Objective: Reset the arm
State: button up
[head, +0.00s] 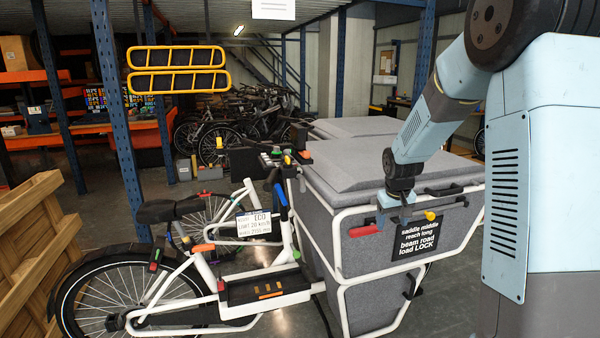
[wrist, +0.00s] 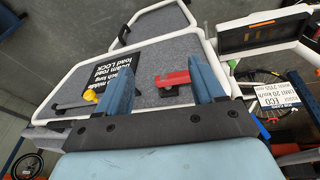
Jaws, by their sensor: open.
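My arm reaches in from the right in the head view, bent down towards the side of a grey cargo box (head: 365,300) on a white-framed cargo bike. My gripper (head: 393,217) points down in front of the box side, with its two blue fingers apart and nothing held. In the wrist view, the open fingers (wrist: 165,88) have a red lever (wrist: 175,78) showing between them, beyond the tips. The red lever (head: 364,231) is at the left of the gripper in the head view. A yellow knob (head: 430,215) is to its right. Whether a finger touches the box cannot be told.
A black sign (head: 413,238) with white text is on the box side. The bike's rear wheel (head: 120,300) and battery tray (head: 265,288) are at the left. A wooden crate (head: 30,245) stands at far left. Blue posts (head: 120,110) and more bikes stand behind.

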jog(key=s+a+r+t, duration=0.1)
jog(key=s+a+r, duration=0.1)
jog(key=s+r, duration=1.35)
jog(key=s, duration=0.8)
jog(key=s+a+r+m+t, duration=0.1)
jog(key=s+r, duration=0.1)
jog(key=s, duration=0.8)
jog(key=shift+s+a+m+t+y, duration=0.15)
jog(key=shift+a+m+t+y, duration=0.15)
jog(key=shift+y, duration=0.1)
